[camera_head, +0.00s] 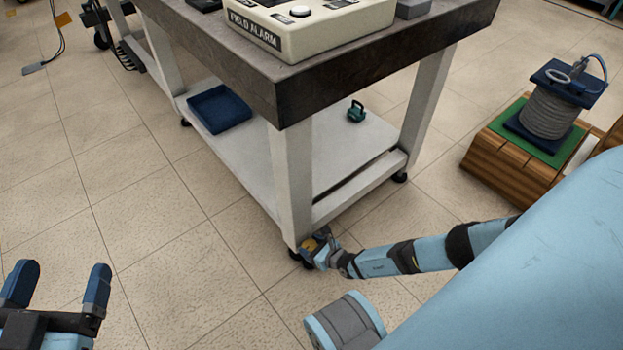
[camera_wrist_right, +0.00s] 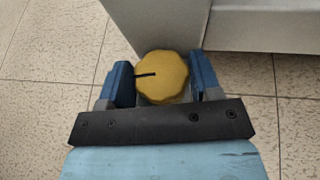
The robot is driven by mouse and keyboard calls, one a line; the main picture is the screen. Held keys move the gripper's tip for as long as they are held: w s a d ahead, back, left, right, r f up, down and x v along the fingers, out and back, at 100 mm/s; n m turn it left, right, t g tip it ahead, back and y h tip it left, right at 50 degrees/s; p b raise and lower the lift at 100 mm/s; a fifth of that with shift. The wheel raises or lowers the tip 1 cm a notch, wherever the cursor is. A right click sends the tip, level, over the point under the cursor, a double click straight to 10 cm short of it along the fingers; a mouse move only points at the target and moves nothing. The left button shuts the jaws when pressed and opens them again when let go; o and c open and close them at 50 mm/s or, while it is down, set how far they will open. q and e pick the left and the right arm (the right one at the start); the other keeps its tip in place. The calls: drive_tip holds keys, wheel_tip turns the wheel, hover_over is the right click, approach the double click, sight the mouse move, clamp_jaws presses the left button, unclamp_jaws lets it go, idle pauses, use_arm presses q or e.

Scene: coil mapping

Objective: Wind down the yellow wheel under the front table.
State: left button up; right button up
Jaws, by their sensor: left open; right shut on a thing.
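The yellow wheel (camera_wrist_right: 163,78) is a scalloped knob with a black line pointing to the left in the right wrist view. It sits at the foot of the front table's (camera_head: 290,175) near leg, and a bit of its yellow shows in the head view (camera_head: 309,245). My right gripper (camera_wrist_right: 162,82) is shut on the wheel, with one blue finger at each side of it. In the head view my right gripper (camera_head: 315,248) is low at the table leg's base and partly hides the wheel. My left gripper (camera_head: 55,285) is open and empty over the floor at the lower left.
The front table carries a cream alarm box (camera_head: 300,32) on top. Its lower shelf holds a blue tray (camera_head: 219,108) and a teal item (camera_head: 356,111). A wooden crate (camera_head: 509,158) with a grey coil (camera_head: 549,112) stands at the right.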

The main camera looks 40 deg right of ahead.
drive_tip(key=shift+a+r+m+h+p, duration=0.15)
drive_tip(key=shift+m+h+p, duration=0.3)
drive_tip(key=shift+m+h, duration=0.6)
drive_tip(key=shift+a+m+h, duration=0.1)
drive_tip(key=shift+m+h, duration=0.35)
drive_tip(key=shift+h, duration=0.3)
use_arm(q)
drive_tip(key=shift+s+d+f+n+y, duration=0.25)
drive_tip(key=shift+n+y, duration=0.15)
drive_tip(key=shift+n, duration=0.2)
use_arm(e)
drive_tip(key=shift+m+h, duration=0.8)
drive_tip(key=shift+h, duration=0.2)
drive_tip(key=o, duration=0.9)
use_arm(q)
drive_tip(key=shift+w+r, duration=0.1)
drive_tip(key=shift+r, duration=0.1)
use_arm(e)
drive_tip(key=shift+o, duration=0.2)
use_arm(q)
drive_tip(key=shift+s+a+g+p, duration=0.1)
drive_tip(key=shift+s+g+p, duration=0.1)
drive_tip(key=shift+g+p, duration=0.1)
use_arm(e)
drive_tip(key=shift+s, duration=0.15)
